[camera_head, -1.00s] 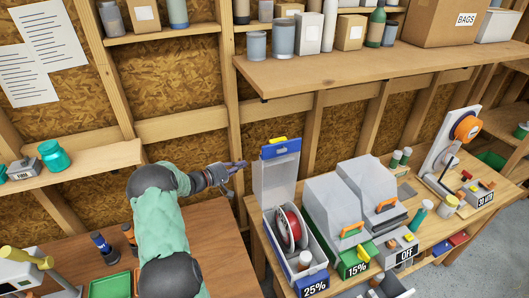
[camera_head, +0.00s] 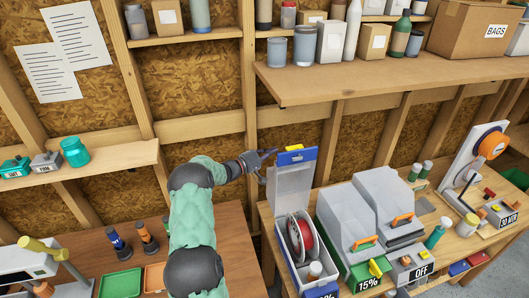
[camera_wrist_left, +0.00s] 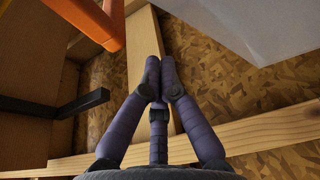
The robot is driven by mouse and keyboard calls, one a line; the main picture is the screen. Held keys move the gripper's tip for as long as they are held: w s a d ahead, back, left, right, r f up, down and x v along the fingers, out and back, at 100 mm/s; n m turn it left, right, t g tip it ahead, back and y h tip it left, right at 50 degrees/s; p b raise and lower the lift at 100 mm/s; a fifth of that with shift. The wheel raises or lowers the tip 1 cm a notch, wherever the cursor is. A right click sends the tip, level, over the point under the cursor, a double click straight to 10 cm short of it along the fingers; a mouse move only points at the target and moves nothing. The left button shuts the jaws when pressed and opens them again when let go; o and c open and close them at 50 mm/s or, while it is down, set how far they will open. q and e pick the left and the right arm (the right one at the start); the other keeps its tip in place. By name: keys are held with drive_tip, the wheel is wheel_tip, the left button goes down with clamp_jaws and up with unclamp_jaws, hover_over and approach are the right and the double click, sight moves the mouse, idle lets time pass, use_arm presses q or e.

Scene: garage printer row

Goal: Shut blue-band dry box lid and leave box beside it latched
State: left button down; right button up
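The blue-band dry box (camera_head: 288,262) stands on the bench with its lid (camera_head: 290,190) raised upright. The lid is translucent grey with a blue band (camera_head: 297,158) and a yellow latch (camera_head: 292,148) along its top edge. A red spool (camera_head: 301,236) sits in the open box. My right gripper is out of view.
Right beside it stands the green-fronted 15% box (camera_head: 366,274), lid down, with an orange handle (camera_head: 364,242) and yellow latch (camera_head: 378,267). A unit marked OFF (camera_head: 421,270) is farther right. A wooden shelf (camera_head: 340,84) overhangs behind the boxes.

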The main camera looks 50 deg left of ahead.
use_arm(q)
drive_tip(key=shift+s+d+r, duration=0.1)
drive_tip(key=shift+s+d, duration=0.25)
drive_tip(key=shift+d, duration=0.25)
drive_tip(key=shift+s+d+r, duration=0.1)
drive_tip(key=shift+s+d, duration=0.25)
drive_tip(key=shift+d, duration=0.2)
drive_tip(key=shift+d+f+p, duration=0.2)
drive_tip(key=shift+p, duration=0.1)
